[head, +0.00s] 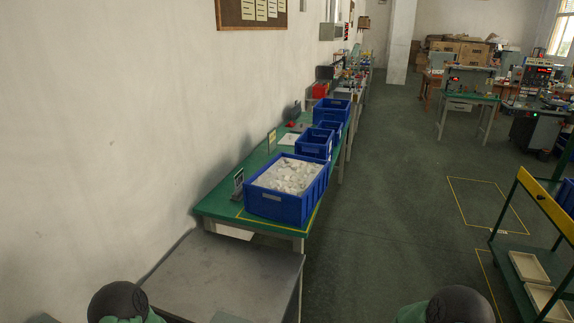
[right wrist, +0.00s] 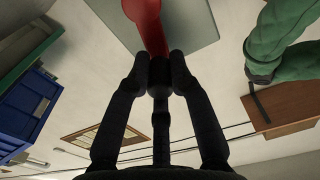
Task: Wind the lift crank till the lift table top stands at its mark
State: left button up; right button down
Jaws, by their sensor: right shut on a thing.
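In the right wrist view my right gripper (right wrist: 160,72) is shut on a dark grip (right wrist: 159,88) below a red part (right wrist: 149,25), which looks like the lift crank's handle and arm. The rest of the crank is out of frame. In the head view a plain grey table top (head: 225,275), probably the lift table top, stands low at the front, just short of the green bench. I cannot make out its height mark. My grippers do not show in the head view. My left gripper shows in neither view.
A green bench (head: 212,207) runs along the left wall. It bears a blue crate (head: 277,205) of pale pieces and more blue bins (head: 314,143). A green and yellow rack (head: 540,200) stands at the right. The floor between is clear.

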jog(key=shift+w+d+f+b, duration=0.3)
jog(key=shift+w+f+b, duration=0.05)
jog(key=shift+w+f, duration=0.45)
jog(key=f+b, duration=0.1)
jog(key=w+f+b, duration=0.1)
jog(key=f, duration=0.1)
jog(key=shift+w+d, duration=0.15)
jog(key=shift+d, duration=0.05)
jog(key=shift+r, duration=0.1)
